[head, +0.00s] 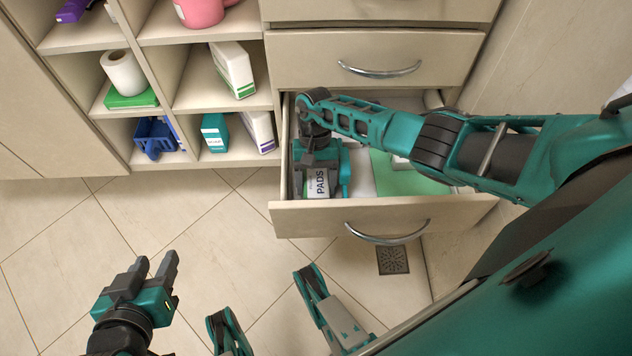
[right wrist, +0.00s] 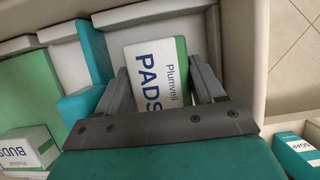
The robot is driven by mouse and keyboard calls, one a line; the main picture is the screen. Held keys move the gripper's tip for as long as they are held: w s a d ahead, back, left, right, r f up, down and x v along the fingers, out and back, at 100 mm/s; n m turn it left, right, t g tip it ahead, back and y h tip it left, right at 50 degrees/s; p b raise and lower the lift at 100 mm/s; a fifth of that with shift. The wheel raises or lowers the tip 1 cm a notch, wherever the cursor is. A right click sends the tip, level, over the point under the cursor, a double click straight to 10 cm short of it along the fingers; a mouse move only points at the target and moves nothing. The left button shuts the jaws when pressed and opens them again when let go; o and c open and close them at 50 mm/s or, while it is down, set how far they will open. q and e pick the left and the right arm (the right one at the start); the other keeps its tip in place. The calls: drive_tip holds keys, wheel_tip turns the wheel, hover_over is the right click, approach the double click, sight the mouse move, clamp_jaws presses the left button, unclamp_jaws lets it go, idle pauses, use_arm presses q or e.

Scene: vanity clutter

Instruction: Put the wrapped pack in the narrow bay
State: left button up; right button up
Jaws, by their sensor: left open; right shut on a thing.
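In the right wrist view the pack (right wrist: 158,72) sits between both fingers of the right gripper (right wrist: 163,85). It is beside the drawer's side wall (right wrist: 245,50). Whether it rests on the drawer floor, I cannot tell. The gripper and forearm hide much of the drawer, so which part is the narrow bay is unclear. My left gripper (head: 156,266) is open and empty over the floor.
In the right wrist view, a teal piece (right wrist: 95,50), a green item (right wrist: 28,85) and a white BUDS box (right wrist: 30,148) lie in the drawer. A teal SOAP box (right wrist: 297,152) is outside it. Open shelves (head: 170,88) with goods stand left of the drawer in the head view.

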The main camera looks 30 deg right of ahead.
drive_tip(key=shift+f, duration=0.1)
drive_tip(key=o, duration=0.8)
use_arm(q)
drive_tip(key=shift+s+a+r+p, duration=0.2)
drive_tip(key=shift+a+r+p, duration=0.25)
drive_tip(key=shift+p, duration=0.7)
use_arm(e)
drive_tip(key=v, duration=1.2)
